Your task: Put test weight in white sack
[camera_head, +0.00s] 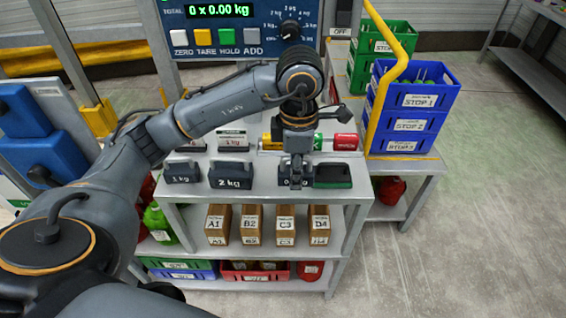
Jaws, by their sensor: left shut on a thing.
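My left gripper (296,183) points down over the bench top and is shut on a dark test weight (284,181). The gripper covers much of this weight and part of its label. I cannot tell whether it touches the bench. A larger dark weight marked 2 kg (230,176) stands to its left, and a smaller dark weight (183,172) stands farther left. I cannot make out a white sack in this view. My right gripper is not in view.
Behind are coloured cylinders (345,142) and a scale panel (240,38). Stacked blue crates (409,125) and a yellow post stand right. Boxes (252,226) fill the shelf below. Floor at right is clear.

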